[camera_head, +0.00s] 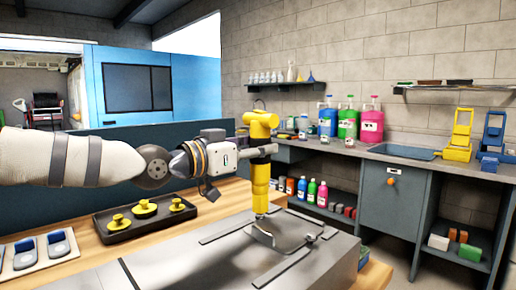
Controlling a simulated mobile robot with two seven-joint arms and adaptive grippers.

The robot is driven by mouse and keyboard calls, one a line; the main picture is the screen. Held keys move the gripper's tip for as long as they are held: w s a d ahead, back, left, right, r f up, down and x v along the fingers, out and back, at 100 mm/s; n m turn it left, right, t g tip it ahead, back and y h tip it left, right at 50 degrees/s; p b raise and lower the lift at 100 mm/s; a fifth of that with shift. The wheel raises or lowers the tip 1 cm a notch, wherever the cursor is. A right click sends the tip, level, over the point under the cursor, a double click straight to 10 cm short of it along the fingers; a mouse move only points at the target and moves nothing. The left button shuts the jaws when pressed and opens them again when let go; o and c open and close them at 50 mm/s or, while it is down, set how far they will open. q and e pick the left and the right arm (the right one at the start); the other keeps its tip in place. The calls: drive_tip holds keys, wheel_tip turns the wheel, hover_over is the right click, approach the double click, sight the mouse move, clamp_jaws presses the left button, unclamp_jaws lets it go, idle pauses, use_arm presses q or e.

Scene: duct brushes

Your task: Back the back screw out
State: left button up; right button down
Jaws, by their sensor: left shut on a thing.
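My left gripper (262,152) comes in from the left, shut on a yellow power screwdriver (261,186). The tool stands about upright, with its wider yellow head (260,122) above the jaws and its lower end down at the grey duct (215,258). A hatch panel (285,228) with a light bent piece lies on the duct's top, around and in front of the tool's lower end. The back screw cannot be made out; the tool's lower end hides that spot. A small dark fitting (311,238) sits at the panel's right. My right gripper is not in view.
A dark tray (130,232) with yellow knobbed pieces lies left of the duct on the wooden bench. Pale pads with blue-grey pieces (58,247) lie further left. A grey workbench (385,195) with bottles stands behind at the right.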

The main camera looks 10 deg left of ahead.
sight(257, 115)
use_arm(q)
drive_tip(key=shift+f, duration=0.65)
idle(1.4)
drive_tip(key=shift+r, duration=0.1)
idle(0.4)
drive_tip(key=shift+r+p, duration=0.3)
drive_tip(key=shift+r, duration=3.65)
